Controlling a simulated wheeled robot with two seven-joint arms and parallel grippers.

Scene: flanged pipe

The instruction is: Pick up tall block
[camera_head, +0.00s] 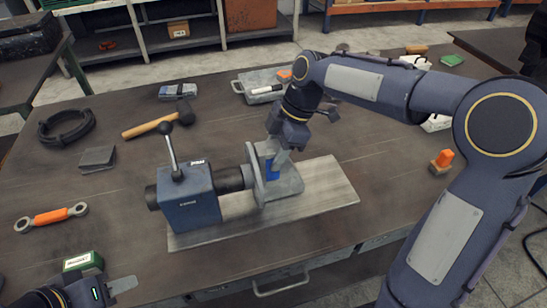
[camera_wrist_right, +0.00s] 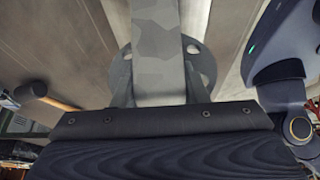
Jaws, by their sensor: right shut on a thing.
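My left gripper (camera_head: 122,285) is at the bottom left, only partly in view.
A blue vise-like clamp (camera_head: 188,197) and the fixture stand on a pale board (camera_head: 325,187). A hammer (camera_head: 150,128), a wrench (camera_head: 50,217), grey plates (camera_head: 97,158) and a cable coil (camera_head: 66,127) lie left. An orange-topped item (camera_head: 442,160) stands right.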

